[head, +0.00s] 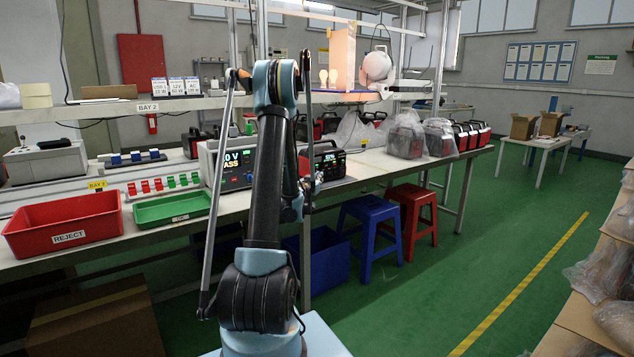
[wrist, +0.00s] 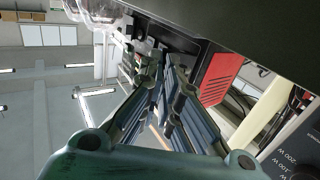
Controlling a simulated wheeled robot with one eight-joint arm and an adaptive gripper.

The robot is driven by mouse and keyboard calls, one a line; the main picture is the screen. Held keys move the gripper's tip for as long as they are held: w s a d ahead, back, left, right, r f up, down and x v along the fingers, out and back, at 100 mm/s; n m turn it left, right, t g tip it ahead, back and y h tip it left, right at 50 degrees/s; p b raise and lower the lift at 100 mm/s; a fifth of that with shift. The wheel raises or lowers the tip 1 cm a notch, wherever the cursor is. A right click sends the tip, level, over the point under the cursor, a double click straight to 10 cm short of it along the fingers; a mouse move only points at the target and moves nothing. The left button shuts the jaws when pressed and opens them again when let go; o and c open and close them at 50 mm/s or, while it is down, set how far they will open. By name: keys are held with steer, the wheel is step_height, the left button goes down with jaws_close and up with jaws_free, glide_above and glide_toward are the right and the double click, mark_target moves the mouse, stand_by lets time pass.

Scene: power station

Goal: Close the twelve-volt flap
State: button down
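A black power station (head: 326,158) with a lit display stands on the bench just right of my arm. My gripper (head: 312,182) is at its front left side, partly hidden behind my arm. In the wrist view my gripper's two fingers (wrist: 163,88) converge and look shut, with nothing visible held between them. I cannot make out the twelve-volt flap in either view, nor whether the fingers touch the station.
A grey tester with a lit "PASS" display (head: 236,168) stands left of my arm. A red reject tray (head: 62,222) and green tray (head: 172,208) lie further left. Bagged stations (head: 405,135) stand to the right. Blue (head: 368,222) and red (head: 413,208) stools stand below the bench.

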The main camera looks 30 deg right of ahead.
steer(key=shift+d, duration=0.1)
steer(key=shift+s+d+n+t+y, duration=0.1)
steer(key=shift+d+n+t+y, duration=0.2)
steer(key=shift+n+t+y, duration=0.35)
steer(key=shift+d+n+t+y, duration=0.25)
steer(key=shift+n+t+y, duration=0.3)
steer(key=shift+t+y, duration=0.1)
steer(key=n+t+y, duration=0.1)
steer(key=d+n+t+y, duration=0.1)
steer(key=y, duration=0.1)
steer(key=n+t+y, duration=0.1)
steer(key=y, duration=0.1)
steer(key=shift+w+d+n, duration=0.25)
steer(key=shift+d+n, duration=0.15)
steer(key=y, duration=0.1)
steer(key=n+y, duration=0.2)
steer(key=shift+w+d+t+y, duration=0.3)
steer(key=shift+d+t, duration=0.05)
steer(key=shift+t, duration=0.05)
steer(key=shift+w+d+n+y, duration=0.2)
steer(key=shift+n+y, duration=0.45)
steer(key=shift+y, duration=0.3)
steer(key=shift+w+d+n+y, duration=0.1)
steer(key=shift+w+n+y, duration=0.1)
steer(key=shift+n+y, duration=0.6)
steer(key=shift+w+y, duration=0.1)
steer(key=shift+y, duration=0.35)
steer(key=c, duration=1.8)
jaws_free()
